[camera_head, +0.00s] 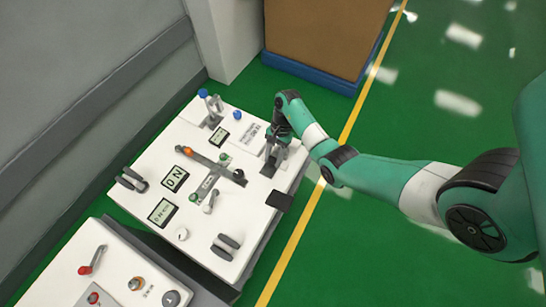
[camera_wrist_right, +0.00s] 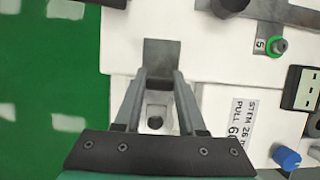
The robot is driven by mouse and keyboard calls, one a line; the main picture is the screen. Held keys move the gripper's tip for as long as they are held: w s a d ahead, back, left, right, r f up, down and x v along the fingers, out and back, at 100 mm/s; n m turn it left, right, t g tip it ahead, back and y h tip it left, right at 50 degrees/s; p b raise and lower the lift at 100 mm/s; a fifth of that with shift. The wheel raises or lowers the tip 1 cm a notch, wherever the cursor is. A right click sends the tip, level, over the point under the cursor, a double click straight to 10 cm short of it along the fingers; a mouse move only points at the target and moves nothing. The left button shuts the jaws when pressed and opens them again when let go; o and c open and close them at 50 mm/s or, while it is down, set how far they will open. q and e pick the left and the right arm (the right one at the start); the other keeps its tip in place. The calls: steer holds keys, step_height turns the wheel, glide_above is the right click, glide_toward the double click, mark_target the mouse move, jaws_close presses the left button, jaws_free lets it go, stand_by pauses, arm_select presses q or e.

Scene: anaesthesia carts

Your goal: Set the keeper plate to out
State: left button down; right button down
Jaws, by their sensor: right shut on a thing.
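My right gripper (camera_head: 277,140) is at the right edge of the white panel (camera_head: 222,200) in the head view. In the right wrist view its two fingers (camera_wrist_right: 160,82) reach down to a grey metal plate (camera_wrist_right: 161,52), which I take to be the keeper plate. The plate's lower end (camera_head: 268,169) shows below the gripper in the head view. The jaws are shut on a part at the plate; the fingers hide most of the grip. My left gripper is not in view.
The panel carries a grey slotted track (camera_head: 226,170) with an orange knob (camera_head: 187,150), blue knobs (camera_head: 237,115), displays (camera_head: 174,179) and black handles (camera_head: 226,246). A second panel (camera_head: 118,275) with a red lever is at lower left. A brown box (camera_head: 325,35) stands behind. Green floor is clear at right.

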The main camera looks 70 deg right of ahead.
mark_target(273, 158)
steer(key=a+p, duration=0.2)
steer(key=a, duration=0.1)
steer(key=a+p, duration=0.1)
steer(key=shift+w+a+r, duration=0.2)
steer(key=shift+w, duration=0.15)
steer(key=shift+d+f, duration=0.15)
steer(key=c, duration=0.8)
jaws_free()
steer(key=o, duration=0.3)
steer(key=shift+a, duration=0.2)
steer(key=shift+d, duration=0.1)
steer(key=p+v, duration=0.5)
steer(key=v, duration=0.6)
steer(key=shift+r, duration=0.3)
